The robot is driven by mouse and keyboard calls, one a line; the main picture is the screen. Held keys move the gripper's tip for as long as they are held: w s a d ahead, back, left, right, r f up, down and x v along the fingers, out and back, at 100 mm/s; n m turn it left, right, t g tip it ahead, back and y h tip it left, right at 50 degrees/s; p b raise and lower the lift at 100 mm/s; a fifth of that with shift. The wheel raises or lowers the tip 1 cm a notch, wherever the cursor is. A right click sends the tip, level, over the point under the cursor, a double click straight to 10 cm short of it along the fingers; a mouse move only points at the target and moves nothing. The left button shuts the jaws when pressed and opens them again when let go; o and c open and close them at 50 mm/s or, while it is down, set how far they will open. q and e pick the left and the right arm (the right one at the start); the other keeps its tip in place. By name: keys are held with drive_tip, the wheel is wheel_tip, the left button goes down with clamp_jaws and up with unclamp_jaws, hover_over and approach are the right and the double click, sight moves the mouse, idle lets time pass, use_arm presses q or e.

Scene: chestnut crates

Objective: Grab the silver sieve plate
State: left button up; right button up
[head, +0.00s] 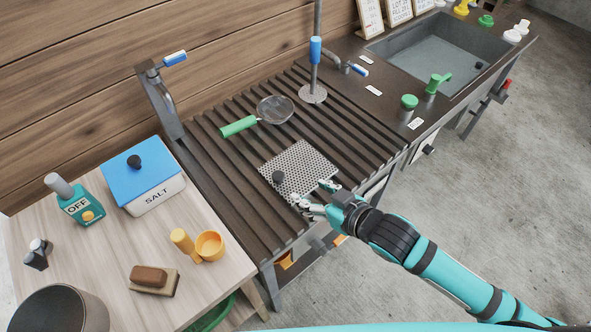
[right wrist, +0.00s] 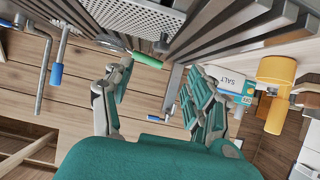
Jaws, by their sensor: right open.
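The silver sieve plate (head: 303,160) is a square perforated sheet with a dark round knob (head: 278,177). It lies on the dark slatted rack (head: 230,190) near the rack's front edge. My right gripper (head: 312,193) is open at the plate's near edge, with nothing seen between its fingers. I cannot tell whether a fingertip touches the plate. In the right wrist view the open fingers (right wrist: 158,72) show below the perforated plate (right wrist: 135,16), which is cut off by the top edge. My left gripper is not in view.
A sink (head: 440,55) is at the right. A wooden table (head: 110,250) at the left holds a SALT box (head: 150,190), a brush and an orange cup.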

approach(279, 176)
drive_tip(key=x, duration=0.4)
drive_tip(key=shift+w+f+p, duration=0.2)
drive_tip(key=shift+f+p, duration=0.1)
drive_tip(key=shift+f, duration=0.1)
drive_tip(key=shift+w+a+f, duration=0.15)
drive_tip(key=shift+w, duration=0.05)
drive_tip(key=shift+w+a+f, duration=0.1)
drive_tip(key=shift+w+a, duration=0.2)
drive_tip(key=shift+w, duration=0.05)
drive_tip(key=x, duration=0.1)
drive_tip(key=p+x, duration=0.1)
drive_tip(key=x, duration=0.1)
drive_tip(key=shift+w+a, duration=0.2)
drive_tip(key=shift+a, duration=0.05)
drive_tip(key=shift+w+a+f, duration=0.2)
drive_tip(key=shift+w+a, duration=0.05)
drive_tip(key=shift+w, duration=0.05)
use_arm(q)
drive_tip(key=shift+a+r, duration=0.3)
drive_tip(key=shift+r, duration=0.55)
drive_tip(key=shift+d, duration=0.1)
